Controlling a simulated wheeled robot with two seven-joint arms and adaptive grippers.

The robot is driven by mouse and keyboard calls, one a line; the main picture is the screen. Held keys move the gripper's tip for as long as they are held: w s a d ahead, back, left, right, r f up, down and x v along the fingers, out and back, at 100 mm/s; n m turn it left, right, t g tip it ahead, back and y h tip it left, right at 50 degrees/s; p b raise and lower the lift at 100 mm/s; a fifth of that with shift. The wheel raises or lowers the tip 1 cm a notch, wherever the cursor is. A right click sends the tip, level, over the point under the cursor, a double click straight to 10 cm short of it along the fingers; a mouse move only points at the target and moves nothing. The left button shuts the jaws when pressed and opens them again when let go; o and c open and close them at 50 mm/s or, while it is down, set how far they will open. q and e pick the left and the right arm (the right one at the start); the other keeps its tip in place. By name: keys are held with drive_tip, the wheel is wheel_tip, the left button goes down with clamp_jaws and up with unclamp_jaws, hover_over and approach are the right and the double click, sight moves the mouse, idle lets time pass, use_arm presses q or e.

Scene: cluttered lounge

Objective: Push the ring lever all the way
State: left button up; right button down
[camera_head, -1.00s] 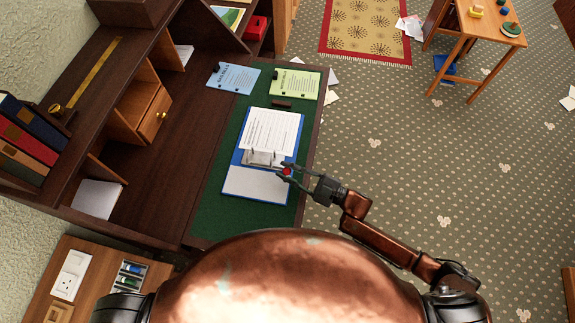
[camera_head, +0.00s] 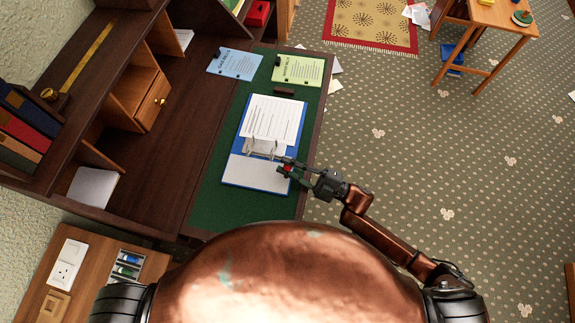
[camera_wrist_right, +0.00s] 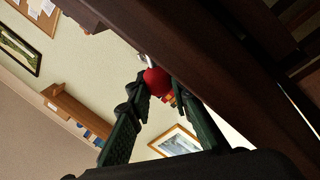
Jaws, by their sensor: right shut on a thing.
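A blue ring binder (camera_head: 238,181) lies open on the green desk mat, with a white printed sheet (camera_head: 272,118) on its far part. Its metal ring mechanism (camera_head: 262,148) crosses the middle. A red knob (camera_wrist_right: 156,80) shows between my right fingers in the right wrist view; in the head view it is a small red spot near the binder's right edge. My right gripper (camera_head: 284,167) is shut on this red knob. The lever's arm under the knob is mostly hidden by the fingers. My left gripper is in neither current view.
The green mat (camera_head: 212,205) is bare left of and below the binder. Blue (camera_head: 235,64) and light green (camera_head: 298,70) booklets and a small dark bar (camera_head: 284,91) lie beyond it. A dark shelf with a wooden drawer (camera_head: 153,100) stands left.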

drive_tip(key=c, duration=1.7)
unclamp_jaws()
drive_tip(key=shift+c, duration=0.2)
drive_tip(key=v, duration=1.2)
